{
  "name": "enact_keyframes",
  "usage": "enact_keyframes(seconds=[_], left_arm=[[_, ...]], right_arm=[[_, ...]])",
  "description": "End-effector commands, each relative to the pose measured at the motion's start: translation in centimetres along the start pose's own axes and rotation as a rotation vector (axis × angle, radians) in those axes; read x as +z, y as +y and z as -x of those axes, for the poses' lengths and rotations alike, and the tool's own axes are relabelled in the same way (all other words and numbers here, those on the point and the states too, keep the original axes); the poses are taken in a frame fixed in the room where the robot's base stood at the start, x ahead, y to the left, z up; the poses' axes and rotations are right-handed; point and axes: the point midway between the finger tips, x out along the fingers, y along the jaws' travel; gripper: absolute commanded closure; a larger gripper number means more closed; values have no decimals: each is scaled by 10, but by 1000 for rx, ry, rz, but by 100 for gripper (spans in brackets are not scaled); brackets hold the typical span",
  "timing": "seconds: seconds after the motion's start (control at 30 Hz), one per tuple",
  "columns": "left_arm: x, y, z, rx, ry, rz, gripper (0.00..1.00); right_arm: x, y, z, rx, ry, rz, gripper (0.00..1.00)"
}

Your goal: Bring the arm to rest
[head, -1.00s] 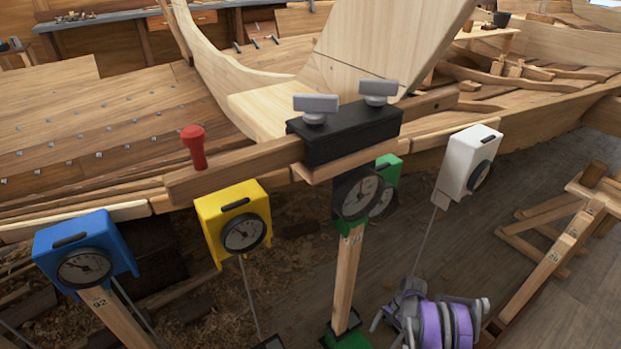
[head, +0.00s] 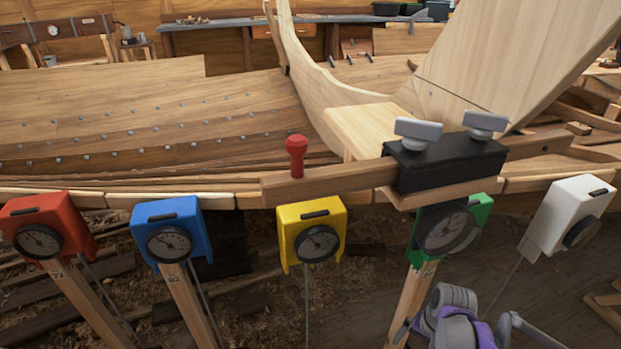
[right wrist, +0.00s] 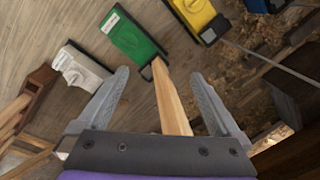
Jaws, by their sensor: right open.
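My right arm (head: 455,325), purple and grey, shows low at the right of the head view, below the green gauge box. Its gripper is not clearly visible there. In the right wrist view my right gripper (right wrist: 160,75) has its two grey fingers spread wide, with nothing held. A wooden post (right wrist: 170,100) appears between the fingers, running up to the green gauge box (right wrist: 133,33); it looks to be beyond the fingertips. My left gripper is in neither view.
Red (head: 45,225), blue (head: 170,222), yellow (head: 312,228), green (head: 480,210) and white (head: 570,212) gauge boxes line the hull's edge. Open floor (head: 535,310) lies at lower right.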

Motion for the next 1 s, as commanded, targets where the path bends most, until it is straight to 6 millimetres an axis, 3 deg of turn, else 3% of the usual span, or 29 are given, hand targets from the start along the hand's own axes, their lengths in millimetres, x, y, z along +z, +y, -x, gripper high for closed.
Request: enact_keyframes(seconds=[0.2,0.5,0.87,1.0], left_arm=[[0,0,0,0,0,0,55],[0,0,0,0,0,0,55],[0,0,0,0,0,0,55],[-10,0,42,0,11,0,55]], right_arm=[[63,-5,45,1,93,173,0],[143,8,73,2,220,405,0],[203,29,68,4,329,600,0],[203,26,113,1,336,592,0]])
